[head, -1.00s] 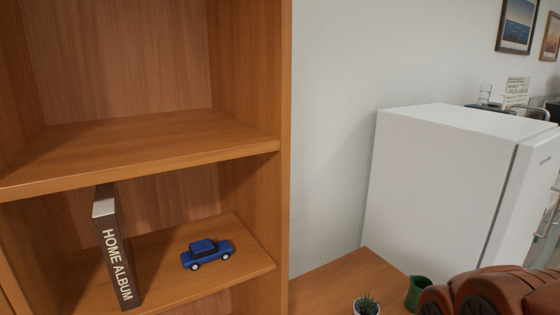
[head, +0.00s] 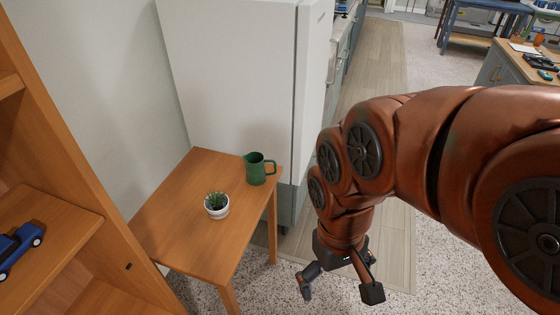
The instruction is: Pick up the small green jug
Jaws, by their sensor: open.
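The small green jug (head: 256,170) stands upright on the small wooden table (head: 190,232), near its back right corner. Its handle points to the right. My gripper (head: 340,291) hangs from my orange arm to the right of the table and nearer to me than the jug. Its fingers are spread apart, with nothing seen between them. It is clear of the jug.
A small plant in a white pot (head: 216,208) stands on the table, left and in front of the jug. A white fridge (head: 240,75) rises behind the table. A wooden shelf (head: 60,215) with a blue toy car (head: 18,245) is at the left.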

